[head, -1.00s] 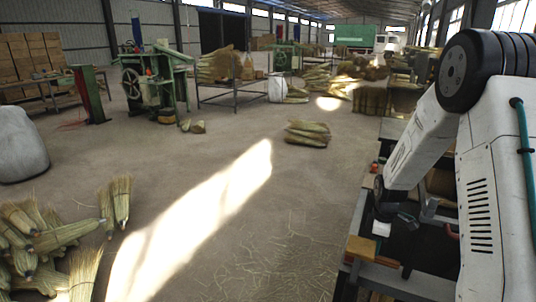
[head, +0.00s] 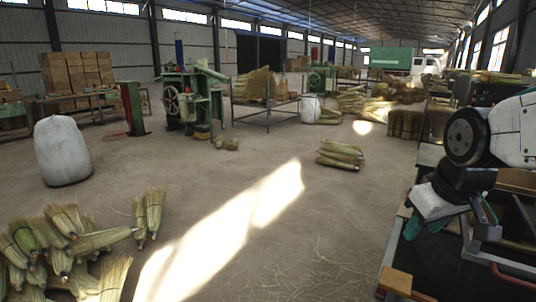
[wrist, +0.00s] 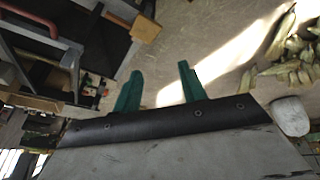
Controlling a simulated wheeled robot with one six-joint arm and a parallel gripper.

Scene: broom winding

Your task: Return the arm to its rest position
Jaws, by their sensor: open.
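My gripper shows in the wrist view as two green fingers (wrist: 158,88) standing apart with nothing between them. In the head view my folded white and black arm is at the right edge, and a green finger (head: 411,227) shows beneath its wrist. The other finger is hard to make out in the head view.
Bundles of broom straw (head: 62,243) lie at the lower left, near a white sack (head: 62,151). A green winding machine (head: 190,100) and a metal-framed table (head: 268,112) stand farther back. More straw bundles (head: 340,154) lie mid-floor.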

